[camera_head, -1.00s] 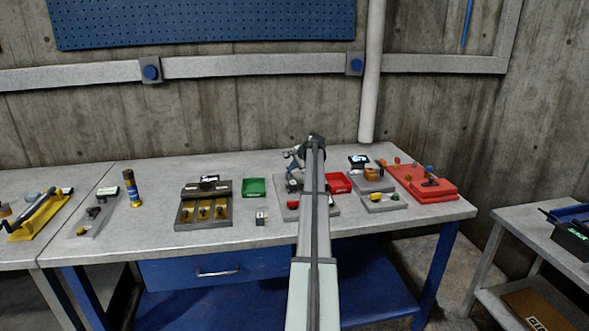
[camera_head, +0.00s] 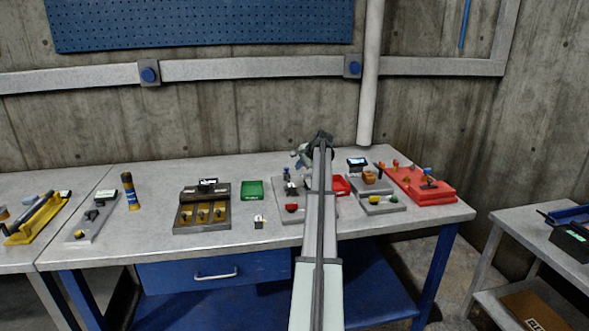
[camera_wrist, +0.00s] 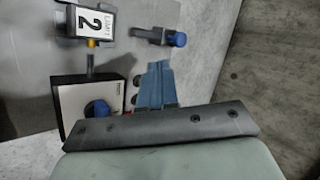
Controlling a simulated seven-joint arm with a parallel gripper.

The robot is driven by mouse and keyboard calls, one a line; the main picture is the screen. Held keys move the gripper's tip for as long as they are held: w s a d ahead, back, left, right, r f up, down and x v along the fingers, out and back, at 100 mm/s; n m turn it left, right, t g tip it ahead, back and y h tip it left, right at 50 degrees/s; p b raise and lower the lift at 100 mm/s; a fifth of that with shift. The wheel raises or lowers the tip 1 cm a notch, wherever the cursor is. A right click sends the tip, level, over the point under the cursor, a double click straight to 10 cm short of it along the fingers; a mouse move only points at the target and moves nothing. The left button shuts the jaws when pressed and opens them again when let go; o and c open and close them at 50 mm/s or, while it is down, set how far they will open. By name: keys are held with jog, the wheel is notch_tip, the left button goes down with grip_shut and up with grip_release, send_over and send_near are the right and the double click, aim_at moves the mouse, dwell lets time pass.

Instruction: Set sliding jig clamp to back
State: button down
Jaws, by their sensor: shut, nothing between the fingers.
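I cannot tell for sure which fixture is the sliding jig clamp. A grey base plate (camera_head: 285,212) with small dark parts and a red piece stands at the table's middle, partly hidden by my arm. My gripper (camera_head: 301,158) is above the back of this plate. In the wrist view, my gripper (camera_wrist: 155,75) is shut and empty over a grey surface. A black bar with a blue end (camera_wrist: 165,37) lies just beyond the fingertips. A dark-sided box with a blue knob (camera_wrist: 96,110) and a tag marked 2 (camera_wrist: 90,22) are to the left. Contact cannot be told.
A green bin (camera_head: 252,190) and a dark fixture with yellow slots (camera_head: 202,217) stand left of the arm.

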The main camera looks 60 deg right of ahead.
jog(key=v, duration=0.7)
dwell(0.5)
